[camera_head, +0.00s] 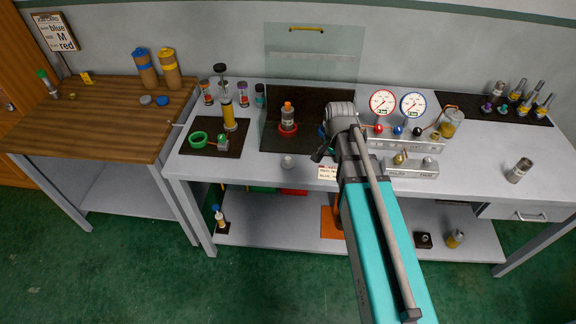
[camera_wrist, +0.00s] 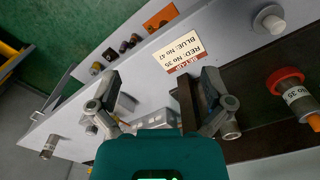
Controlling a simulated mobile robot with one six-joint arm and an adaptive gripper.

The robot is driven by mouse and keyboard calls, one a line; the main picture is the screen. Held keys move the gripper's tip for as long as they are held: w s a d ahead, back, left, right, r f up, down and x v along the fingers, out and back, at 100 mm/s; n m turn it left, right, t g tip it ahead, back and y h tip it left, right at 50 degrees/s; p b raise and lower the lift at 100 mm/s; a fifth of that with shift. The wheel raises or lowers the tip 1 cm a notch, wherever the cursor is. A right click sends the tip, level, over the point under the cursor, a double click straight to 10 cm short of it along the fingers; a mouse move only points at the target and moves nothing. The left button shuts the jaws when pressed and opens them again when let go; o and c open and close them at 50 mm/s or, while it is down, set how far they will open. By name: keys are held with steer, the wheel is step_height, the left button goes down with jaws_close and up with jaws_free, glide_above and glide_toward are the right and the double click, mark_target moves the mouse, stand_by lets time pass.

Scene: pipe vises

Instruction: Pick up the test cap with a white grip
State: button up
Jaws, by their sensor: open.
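A small pale cap with a whitish round top (camera_head: 287,161) stands near the front edge of the grey bench. It also shows at the upper right of the wrist view (camera_wrist: 270,20). I cannot tell for sure whether its top is the white grip. My gripper (camera_wrist: 150,90) is open, with nothing visible between its fingers. It is over the bench front, beside the sign card (camera_wrist: 185,50) and apart from the cap. In the head view my gripper (camera_head: 322,150) is partly hidden by my arm.
A labelled cylinder with a red ring (camera_head: 288,122) stands on a dark mat behind the cap, before a clear panel (camera_head: 330,65). Gauges (camera_head: 383,102) and a valve block (camera_head: 410,168) stand to the right. A dark mat (camera_head: 228,148) with a green ring lies left.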

mark_target(288, 158)
steer(key=w+a+f+m+b, duration=0.1)
steer(key=w+a+m, duration=1)
steer(key=a, duration=0.3)
steer(key=shift+w+a+f, duration=0.15)
steer(key=shift+w+a, duration=0.1)
steer(key=shift+w, duration=0.5)
step_height(288, 158, down, 9)
steer(key=b, duration=0.8)
steer(key=shift+r+b, duration=0.2)
steer(key=shift+b, duration=0.2)
steer(key=shift+f, duration=0.1)
steer(key=shift+s+f+b, duration=0.15)
steer(key=shift+f+b, duration=1.1)
steer(key=shift+b, duration=0.05)
steer(key=shift+s+f+b, duration=0.1)
steer(key=shift+f+b, duration=1.15)
steer(key=shift+b, duration=0.05)
